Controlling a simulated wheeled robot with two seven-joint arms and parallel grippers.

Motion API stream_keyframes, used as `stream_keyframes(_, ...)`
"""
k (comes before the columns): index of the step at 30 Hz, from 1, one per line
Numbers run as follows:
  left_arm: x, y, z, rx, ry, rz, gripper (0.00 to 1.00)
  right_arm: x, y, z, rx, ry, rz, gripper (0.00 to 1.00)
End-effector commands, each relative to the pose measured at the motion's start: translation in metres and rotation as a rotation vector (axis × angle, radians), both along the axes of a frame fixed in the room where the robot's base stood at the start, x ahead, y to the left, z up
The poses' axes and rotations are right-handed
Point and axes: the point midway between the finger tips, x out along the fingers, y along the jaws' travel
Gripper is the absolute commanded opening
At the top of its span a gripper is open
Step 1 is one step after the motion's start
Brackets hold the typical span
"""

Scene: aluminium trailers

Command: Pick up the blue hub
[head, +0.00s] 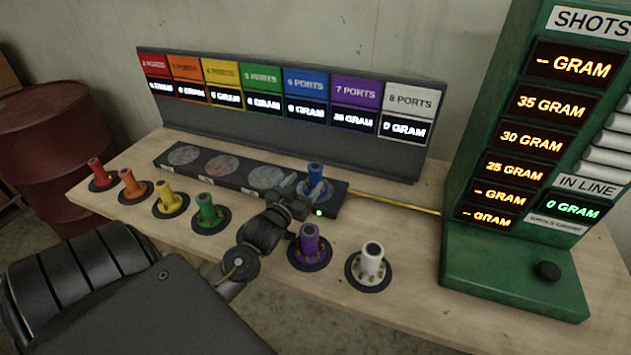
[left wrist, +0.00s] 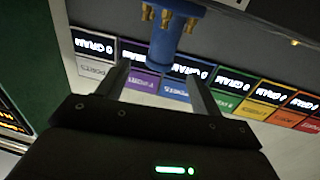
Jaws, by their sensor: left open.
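The blue hub (head: 315,178) stands upright at the right end of a black strip on the wooden table. In the left wrist view the blue hub (left wrist: 164,45) shows its stem and brass-coloured ports, upside down in the picture. My left gripper (head: 299,194) is at the near side of the hub, low over the strip. In the wrist view the left gripper (left wrist: 157,68) is open, with a finger on each side of the hub's stem; I cannot tell whether either touches it. The lower part of the hub is partly hidden in the head view.
Red (head: 97,173), orange (head: 132,184), yellow (head: 168,198), green (head: 208,212), purple (head: 310,245) and white (head: 372,264) hubs stand around my arm. The port display panel (head: 290,145) is behind the strip (head: 225,168). A green display cabinet (head: 500,265) stands at right.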

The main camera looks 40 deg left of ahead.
Motion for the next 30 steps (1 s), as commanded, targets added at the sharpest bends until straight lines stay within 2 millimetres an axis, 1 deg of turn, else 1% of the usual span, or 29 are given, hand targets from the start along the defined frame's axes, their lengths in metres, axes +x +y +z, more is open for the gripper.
stream_keyframes(1,0.007,0.002,0.004,0.001,-0.004,0.001,0.66,0.004,0.001,0.003,0.001,-0.005,0.000,0.00)
stream_keyframes(3,0.013,0.004,0.004,0.002,-0.003,0.001,0.66,0.006,0.001,0.003,0.002,-0.009,0.000,0.00)
stream_keyframes(11,0.020,0.006,0.004,0.002,-0.003,0.002,0.66,0.005,0.002,0.004,0.003,-0.009,-0.001,0.00)
stream_keyframes(18,0.055,0.013,0.005,0.002,-0.003,0.002,0.66,0.003,0.002,0.011,0.002,-0.005,-0.001,0.00)
stream_keyframes(21,0.066,0.016,0.004,0.000,-0.002,0.002,0.66,0.002,0.002,0.012,0.002,-0.005,-0.001,0.00)
stream_keyframes(24,0.071,0.017,0.003,0.001,-0.002,0.002,0.66,0.002,0.002,0.013,0.002,-0.005,-0.001,0.00)
stream_keyframes(30,0.072,0.018,0.003,0.001,-0.002,0.002,0.66,0.002,0.001,0.012,0.002,-0.005,-0.001,0.00)
